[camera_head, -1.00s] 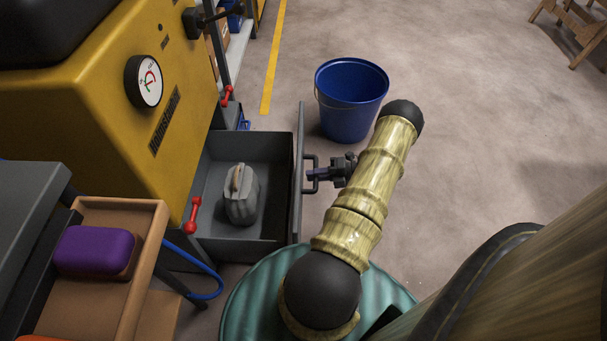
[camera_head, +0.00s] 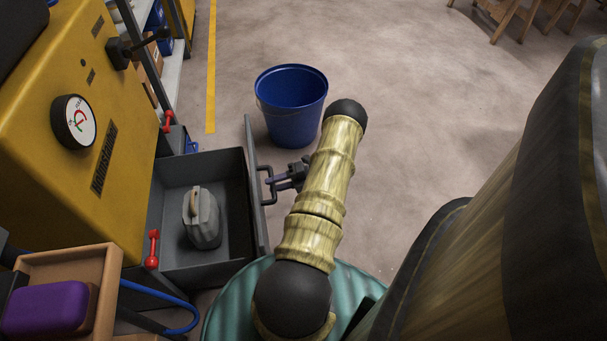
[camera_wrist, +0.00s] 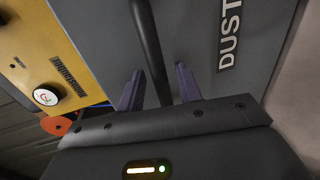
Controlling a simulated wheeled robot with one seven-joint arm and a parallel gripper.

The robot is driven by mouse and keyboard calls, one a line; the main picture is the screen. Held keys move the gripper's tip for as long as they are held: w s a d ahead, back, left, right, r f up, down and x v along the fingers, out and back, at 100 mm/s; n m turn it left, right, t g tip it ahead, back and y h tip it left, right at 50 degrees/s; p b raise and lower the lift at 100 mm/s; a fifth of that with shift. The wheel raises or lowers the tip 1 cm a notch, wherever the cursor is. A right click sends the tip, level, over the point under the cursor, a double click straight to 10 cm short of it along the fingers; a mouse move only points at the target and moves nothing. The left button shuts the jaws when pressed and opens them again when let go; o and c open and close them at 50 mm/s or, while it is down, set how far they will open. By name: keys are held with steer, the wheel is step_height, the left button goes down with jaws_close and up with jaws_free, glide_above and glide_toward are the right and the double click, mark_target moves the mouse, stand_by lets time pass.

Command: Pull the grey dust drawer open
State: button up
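The grey dust drawer (camera_head: 225,175) stands open from the yellow machine, its inside showing in the head view. A grey canister-like thing with a tan handle (camera_head: 202,218) lies in it. The drawer front, lettered "DUST", fills much of the wrist view (camera_wrist: 205,30). Its dark bar handle (camera_head: 266,184) also shows in the wrist view (camera_wrist: 148,45). My gripper (camera_wrist: 160,82) is at the handle. Its two purple fingers stand apart, one on each side of the bar, with a gap visible at the right finger. In the head view, my gripper (camera_head: 277,181) is partly hidden by my arm.
A blue bucket (camera_head: 291,105) stands on the floor just beyond the drawer front. The yellow machine (camera_head: 120,160) has a gauge (camera_head: 74,122) and red-knobbed levers (camera_head: 152,250). A tan tray (camera_head: 105,270) with a purple block (camera_head: 45,308) is at lower left.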

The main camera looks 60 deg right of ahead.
steer(key=p+v, duration=0.2)
steer(key=v, duration=1.4)
steer(key=shift+p, duration=0.3)
steer(key=w+a+r+n+g+h+p, duration=0.2)
steer(key=w+a+r+n+g, duration=0.4)
steer(key=w+a+r+n, duration=0.3)
steer(key=w+a+r+n+g+h+p, duration=0.1)
steer(key=w+a+r+n+g+h, duration=0.1)
steer(key=w+a+r+n+g, duration=0.65)
steer(key=s+a+r+n+t+h+p, duration=0.1)
steer(key=s+a+r+n+t+h, duration=0.15)
steer(key=a+r+n, duration=0.5)
steer(key=s+a+r+n+t+h+p, duration=0.1)
steer(key=s+a+r+n+t+h, duration=0.2)
steer(key=a+n, duration=0.75)
steer(key=s+a+r+n+t+h+p, duration=0.1)
steer(key=s+a+r+n+h+p, duration=0.15)
steer(key=a+r+n, duration=0.55)
step_height(320, 180, up, 37)
steer(key=n+y+p, duration=0.1)
steer(key=p, duration=3.6)
steer(key=shift+s+f, duration=0.2)
steer(key=shift+f, duration=0.05)
